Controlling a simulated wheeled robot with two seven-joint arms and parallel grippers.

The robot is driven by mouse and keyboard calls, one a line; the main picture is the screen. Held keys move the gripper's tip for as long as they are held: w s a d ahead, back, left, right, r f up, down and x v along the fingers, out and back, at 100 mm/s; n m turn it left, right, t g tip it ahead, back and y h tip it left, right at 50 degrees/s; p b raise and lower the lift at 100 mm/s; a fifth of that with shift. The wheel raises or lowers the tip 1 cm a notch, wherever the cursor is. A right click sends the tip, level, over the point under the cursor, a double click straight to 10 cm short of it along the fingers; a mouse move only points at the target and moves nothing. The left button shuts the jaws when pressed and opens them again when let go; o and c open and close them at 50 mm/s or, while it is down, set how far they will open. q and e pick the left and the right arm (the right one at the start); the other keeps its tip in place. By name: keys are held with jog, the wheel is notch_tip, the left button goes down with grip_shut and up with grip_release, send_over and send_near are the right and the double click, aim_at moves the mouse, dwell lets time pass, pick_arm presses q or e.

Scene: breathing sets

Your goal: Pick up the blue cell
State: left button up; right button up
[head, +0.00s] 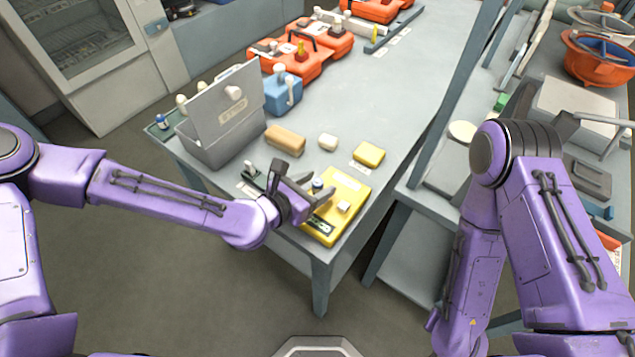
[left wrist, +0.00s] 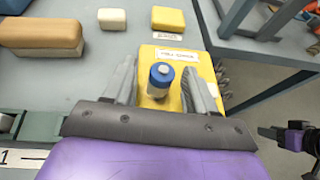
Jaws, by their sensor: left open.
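The blue cell (left wrist: 160,77) is a short cylinder with a blue top band and a pale knob. It stands upright on the yellow case in the left wrist view, and in the head view it shows small beside my gripper (head: 318,184). My left gripper (left wrist: 163,82) is open, with one finger on each side of the cell in the picture; I cannot tell whether they touch it. The yellow case (head: 348,190) lies near the table's front corner. My right arm shows at the right of the head view, but its fingers are not clearly visible.
A grey open-lidded box (head: 222,140) stands left on the table (head: 375,95). A tan block (head: 285,139), a cream block (head: 328,142) and a small yellow block (head: 369,153) lie behind the case. Orange cases (head: 290,62) and a blue container (head: 283,92) stand farther back. The table's middle is clear.

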pick_arm(q)
jog(key=x, duration=0.3)
jog(key=shift+s, duration=0.15)
jog(key=shift+c, duration=0.7)
grip_shut()
jog(key=shift+r, duration=0.1)
